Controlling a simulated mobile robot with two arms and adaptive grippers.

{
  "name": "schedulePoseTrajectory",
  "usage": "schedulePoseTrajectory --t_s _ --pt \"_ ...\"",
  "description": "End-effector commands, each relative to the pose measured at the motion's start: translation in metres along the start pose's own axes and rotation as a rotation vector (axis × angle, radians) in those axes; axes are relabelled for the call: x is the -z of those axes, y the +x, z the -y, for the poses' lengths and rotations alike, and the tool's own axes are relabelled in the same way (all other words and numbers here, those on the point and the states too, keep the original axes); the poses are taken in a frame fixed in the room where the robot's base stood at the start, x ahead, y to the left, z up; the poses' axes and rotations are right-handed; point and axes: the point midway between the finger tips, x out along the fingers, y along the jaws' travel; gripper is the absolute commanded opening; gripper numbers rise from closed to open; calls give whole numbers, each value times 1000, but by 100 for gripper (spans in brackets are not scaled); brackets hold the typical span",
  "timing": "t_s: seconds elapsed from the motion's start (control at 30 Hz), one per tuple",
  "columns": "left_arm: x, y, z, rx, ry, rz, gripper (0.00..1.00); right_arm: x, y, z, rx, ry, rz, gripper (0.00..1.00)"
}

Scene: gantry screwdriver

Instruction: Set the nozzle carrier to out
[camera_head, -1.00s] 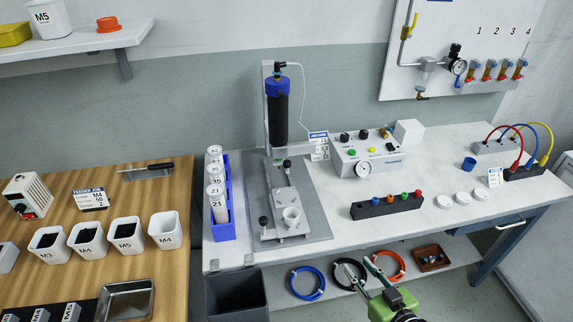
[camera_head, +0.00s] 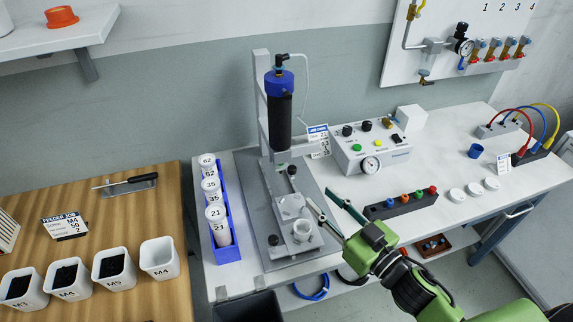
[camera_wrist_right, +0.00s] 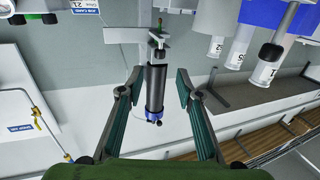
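The gantry stand (camera_head: 262,110) holds an upright black cylinder with a blue cap (camera_head: 280,110) over a grey base plate (camera_head: 250,200). On the base is a light grey sliding carriage (camera_head: 290,207), likely the nozzle carrier, with a white cup (camera_head: 303,231) at its front. Black knobs show at its back (camera_head: 291,170) and front left (camera_head: 273,240). My right gripper (camera_head: 318,195) is open and empty, its fingers just right of the carriage; contact cannot be told. In the right wrist view the gripper (camera_wrist_right: 157,80) is open, with the black cylinder (camera_wrist_right: 156,88) beyond its fingers. My left gripper is not in view.
A blue rack of labelled tubes (camera_head: 222,220) stands left of the base. A control box (camera_head: 365,150) and a black block with coloured knobs (camera_head: 400,204) stand to the right. White caps (camera_head: 475,189) lie farther right. A dark bin (camera_head: 245,307) is below the front edge.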

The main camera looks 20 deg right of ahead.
Motion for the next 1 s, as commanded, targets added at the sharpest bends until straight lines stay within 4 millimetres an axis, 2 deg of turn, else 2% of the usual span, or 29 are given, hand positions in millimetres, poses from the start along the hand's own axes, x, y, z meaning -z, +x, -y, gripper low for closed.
schedulePoseTrajectory --t_s 0.2,0.3,0.43,0.7,1.0 --pt "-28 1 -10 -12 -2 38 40 1 30 0 1 -3 -3 32" --pt "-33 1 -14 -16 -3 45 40 1 44 0 1 -2 -3 32" --pt "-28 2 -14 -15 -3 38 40 0 64 0 1 -3 -2 32" --pt "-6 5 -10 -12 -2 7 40 0 103 0 0 -3 -1 32" --pt "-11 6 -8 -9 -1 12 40 -1 128 0 -1 -1 1 32"
